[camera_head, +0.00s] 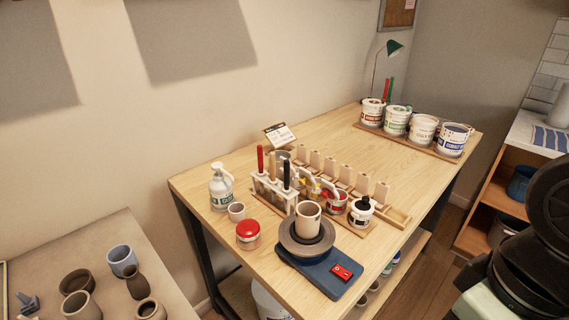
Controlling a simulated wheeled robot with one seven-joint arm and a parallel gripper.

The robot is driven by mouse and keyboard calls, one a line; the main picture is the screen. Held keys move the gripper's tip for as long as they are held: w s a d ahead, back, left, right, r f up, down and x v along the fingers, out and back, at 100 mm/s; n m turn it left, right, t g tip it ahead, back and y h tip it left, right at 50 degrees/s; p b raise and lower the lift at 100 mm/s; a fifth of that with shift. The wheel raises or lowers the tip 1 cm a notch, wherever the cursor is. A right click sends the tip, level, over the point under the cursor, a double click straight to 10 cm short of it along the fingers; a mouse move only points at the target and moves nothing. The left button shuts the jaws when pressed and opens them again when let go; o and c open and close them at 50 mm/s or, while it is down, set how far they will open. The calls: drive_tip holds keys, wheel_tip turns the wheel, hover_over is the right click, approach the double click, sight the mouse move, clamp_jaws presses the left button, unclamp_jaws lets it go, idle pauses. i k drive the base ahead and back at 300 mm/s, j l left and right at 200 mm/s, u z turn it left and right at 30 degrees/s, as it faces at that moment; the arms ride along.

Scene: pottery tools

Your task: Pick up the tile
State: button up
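Several small beige tiles stand upright in a row in a wooden rack on the wooden worktable, running from back left to front right. The frontmost tile (381,193) is at the right end of the wooden rack (397,216), and another tile (315,160) stands near the back. I cannot tell which single tile is meant. Bottles and jars in front hide the lower parts of some tiles. Dark rounded links of my arm fill the right edge of the view, well apart from the tiles. My gripper's fingers do not show.
In front of the tiles stand a tool holder (272,190), a dark-capped bottle (361,212) and a pottery wheel (306,245) bearing a cup. Glaze buckets (423,130) and a green lamp (394,47) are at the back. The tabletop (335,132) between tiles and buckets is clear.

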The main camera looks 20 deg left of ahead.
sight(301, 149)
drive_tip(key=i+l+u, duration=0.1)
drive_tip(key=u, duration=0.25)
drive_tip(key=i+l+u, duration=0.1)
drive_tip(key=u, duration=0.3)
drive_tip(key=i+l+u, duration=0.1)
drive_tip(key=u, duration=0.25)
drive_tip(key=i+l+u, duration=0.1)
drive_tip(key=l, duration=0.3)
drive_tip(key=i+l+u, duration=0.1)
drive_tip(key=l, duration=0.25)
drive_tip(key=i+l+u, duration=0.1)
drive_tip(key=l, duration=0.35)
drive_tip(key=i+l+u, duration=0.1)
drive_tip(key=l, duration=0.3)
drive_tip(key=i+l+u, duration=0.1)
drive_tip(key=l, duration=0.3)
drive_tip(key=i, duration=0.1)
